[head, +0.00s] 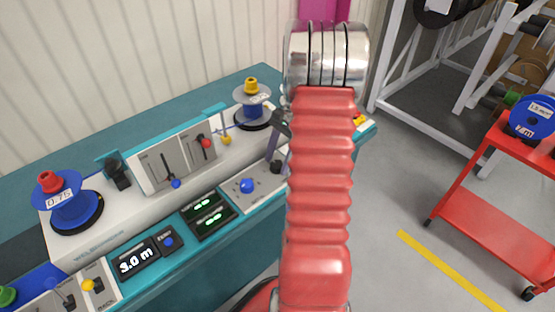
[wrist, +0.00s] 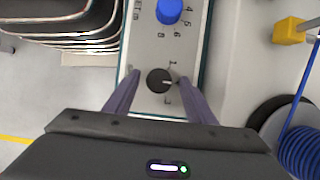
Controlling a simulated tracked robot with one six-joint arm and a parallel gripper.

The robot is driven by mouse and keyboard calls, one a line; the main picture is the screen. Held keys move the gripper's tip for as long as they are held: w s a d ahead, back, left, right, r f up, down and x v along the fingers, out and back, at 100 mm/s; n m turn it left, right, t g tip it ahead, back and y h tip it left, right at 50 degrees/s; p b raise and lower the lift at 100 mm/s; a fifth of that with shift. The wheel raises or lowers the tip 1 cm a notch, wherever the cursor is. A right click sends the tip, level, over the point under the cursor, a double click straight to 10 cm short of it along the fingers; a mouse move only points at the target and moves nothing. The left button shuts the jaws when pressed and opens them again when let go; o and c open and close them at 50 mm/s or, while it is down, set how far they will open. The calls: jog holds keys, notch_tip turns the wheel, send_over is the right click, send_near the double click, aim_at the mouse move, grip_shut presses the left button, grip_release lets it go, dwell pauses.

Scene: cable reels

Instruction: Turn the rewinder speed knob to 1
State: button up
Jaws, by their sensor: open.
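In the wrist view a round black knob (wrist: 158,83) sits on a pale panel (wrist: 146,104). A short white line on it points to the right of the picture. A mark like a "1" is printed above right of it, another mark below right. My gripper (wrist: 159,75) is open, its two purple fingers on either side of this knob; I cannot tell whether they touch it. A blue knob (wrist: 169,11) with printed numbers lies farther up. In the head view my gripper (head: 276,150) is partly behind my red arm, above the black knob (head: 277,167); the blue knob (head: 247,186) is left of it.
A console carries blue reels (head: 70,212) and (head: 252,105), levers and green displays (head: 208,212). A yellow block (wrist: 290,32) and a blue reel (wrist: 302,152) are right in the wrist view. A red cart (head: 495,205) stands right on open floor.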

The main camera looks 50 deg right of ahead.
jog(key=shift+c, duration=0.4)
jog(key=c, duration=0.9)
jog(key=shift+a, duration=0.2)
jog(key=shift+c, duration=0.3)
jog(key=shift+d, duration=0.15)
jog(key=shift+n, duration=0.4)
jog(key=shift+w, duration=0.1)
jog(key=n+g, duration=0.2)
jog(key=n, duration=0.3)
jog(key=shift+w, duration=0.2)
jog(key=n+g+h, duration=0.1)
jog(key=n, duration=0.2)
jog(key=n+g, duration=0.1)
jog(key=n, duration=0.2)
jog(key=shift+w+h, duration=0.15)
jog(key=shift+h, duration=0.25)
